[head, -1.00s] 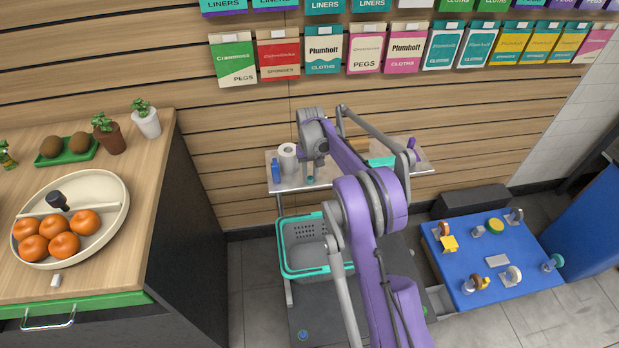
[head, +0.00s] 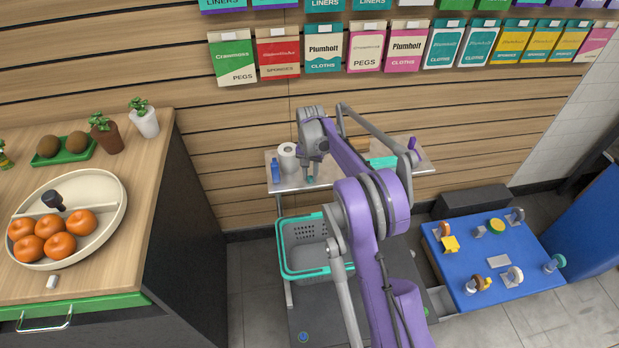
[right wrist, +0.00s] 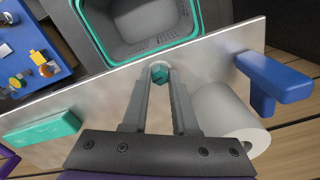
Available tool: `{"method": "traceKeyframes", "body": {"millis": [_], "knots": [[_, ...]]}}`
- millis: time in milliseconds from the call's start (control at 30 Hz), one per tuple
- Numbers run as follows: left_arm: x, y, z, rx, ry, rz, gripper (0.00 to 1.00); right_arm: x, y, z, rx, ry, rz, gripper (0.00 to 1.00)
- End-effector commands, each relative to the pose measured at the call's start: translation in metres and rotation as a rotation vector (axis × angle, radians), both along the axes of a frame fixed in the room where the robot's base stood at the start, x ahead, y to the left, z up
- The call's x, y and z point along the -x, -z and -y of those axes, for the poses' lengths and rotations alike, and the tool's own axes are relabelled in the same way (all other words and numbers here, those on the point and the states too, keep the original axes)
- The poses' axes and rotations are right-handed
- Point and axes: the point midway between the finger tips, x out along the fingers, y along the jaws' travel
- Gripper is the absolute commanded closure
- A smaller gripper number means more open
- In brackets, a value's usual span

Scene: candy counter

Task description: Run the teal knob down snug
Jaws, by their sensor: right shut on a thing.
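The teal knob (right wrist: 160,74) is a small faceted piece at the edge of the grey metal shelf (right wrist: 110,88), with a pale round part just behind it. My right gripper (right wrist: 158,80) has its two fingers on either side of the knob and is shut on it. In the head view the right gripper (head: 310,177) points down at the shelf's front left part, and the knob is mostly hidden by the fingers. How far down the knob sits cannot be told. My left gripper is not in view.
A white paper roll (right wrist: 230,113) and a blue bottle-like object (right wrist: 275,82) stand close beside the gripper. A teal block (right wrist: 42,130) lies along the shelf. A teal-rimmed grey basket (head: 282,262) is below. A blue table (head: 470,262) with several fittings stands at right.

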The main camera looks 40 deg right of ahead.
Motion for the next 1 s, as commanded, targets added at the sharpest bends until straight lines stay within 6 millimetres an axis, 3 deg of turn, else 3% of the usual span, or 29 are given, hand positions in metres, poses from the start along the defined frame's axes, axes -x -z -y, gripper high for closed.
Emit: {"method": "traceKeyframes", "body": {"millis": [100, 400, 700, 900, 933, 1000], "knots": [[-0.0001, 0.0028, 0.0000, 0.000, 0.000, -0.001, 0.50, 0.0002, 0.0008, 0.0000, 0.000, 0.078, 0.000, 1.00], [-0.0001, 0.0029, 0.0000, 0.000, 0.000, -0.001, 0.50, 0.0003, 0.0003, 0.0000, 0.000, 0.101, 0.000, 1.00], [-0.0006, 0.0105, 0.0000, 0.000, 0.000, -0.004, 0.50, 0.0003, 0.0006, 0.0000, -0.001, 0.369, -0.001, 1.00], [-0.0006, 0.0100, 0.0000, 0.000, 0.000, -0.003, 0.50, 0.0002, -0.0001, -0.0001, 0.000, 0.378, 0.000, 1.00], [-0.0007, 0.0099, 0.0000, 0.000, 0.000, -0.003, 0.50, 0.0002, 0.0000, -0.0001, 0.000, 0.378, 0.000, 0.72], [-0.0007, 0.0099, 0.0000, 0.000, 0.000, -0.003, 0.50, 0.0002, 0.0000, -0.0001, 0.000, 0.377, 0.000, 0.61]]}}
